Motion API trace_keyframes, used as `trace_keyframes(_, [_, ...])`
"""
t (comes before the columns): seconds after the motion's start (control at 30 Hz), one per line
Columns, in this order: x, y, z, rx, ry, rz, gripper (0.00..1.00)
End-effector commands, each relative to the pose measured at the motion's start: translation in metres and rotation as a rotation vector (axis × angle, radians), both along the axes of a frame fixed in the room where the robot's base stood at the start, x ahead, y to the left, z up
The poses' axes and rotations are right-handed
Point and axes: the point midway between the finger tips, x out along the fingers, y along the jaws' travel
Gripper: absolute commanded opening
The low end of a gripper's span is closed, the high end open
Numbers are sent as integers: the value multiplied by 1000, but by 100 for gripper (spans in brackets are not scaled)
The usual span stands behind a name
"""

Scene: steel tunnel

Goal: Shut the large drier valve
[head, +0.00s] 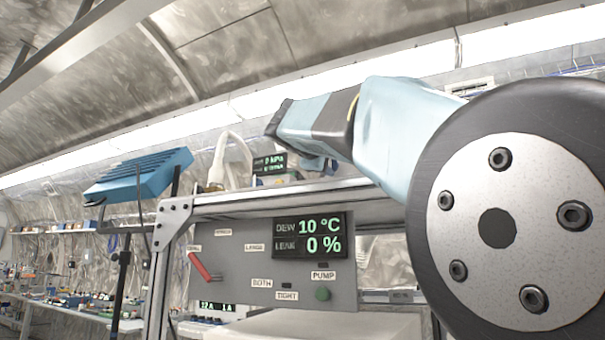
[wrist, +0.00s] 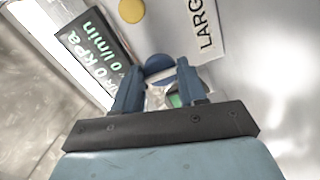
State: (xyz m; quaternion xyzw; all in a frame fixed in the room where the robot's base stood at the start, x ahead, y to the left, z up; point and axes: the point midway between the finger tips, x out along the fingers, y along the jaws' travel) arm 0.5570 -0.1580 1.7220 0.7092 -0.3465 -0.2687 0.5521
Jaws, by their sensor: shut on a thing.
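My gripper (wrist: 157,80) is shut on a dark blue handle (wrist: 158,64), with one finger on each side of it. A label reading "LARG", cut off by the frame (wrist: 203,25), is right of the handle, so this appears to be the large drier valve. In the head view my gripper (head: 318,164) is partly hidden by my own arm, behind the top of the frame. The valve handle cannot be made out there. How far the valve is turned cannot be told.
A display (wrist: 98,52) reads 0 kPa and 0 l/min. The front panel (head: 235,275) has a red lever (head: 200,267), a green pump button (head: 322,294) and a display (head: 310,237) reading dew 10 °C, leak 0 %. A blue lamp-like fixture (head: 140,175) stands at left.

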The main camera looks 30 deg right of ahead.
Motion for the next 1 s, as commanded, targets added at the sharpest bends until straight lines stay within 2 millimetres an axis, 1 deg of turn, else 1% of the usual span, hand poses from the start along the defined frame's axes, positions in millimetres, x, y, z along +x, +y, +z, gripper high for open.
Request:
trace_keyframes(0.03, [2, -1, -5, 14, 2, -3, 11])
trace_keyframes(0.57, [3, -1, -6, 27, -13, -3, 11])
trace_keyframes(0.6, [3, -1, -6, 27, -13, -3, 45])
trace_keyframes(0.83, [2, -1, -3, 23, -17, -1, 67])
trace_keyframes(1.0, [1, 0, -2, 21, -19, -1, 67])
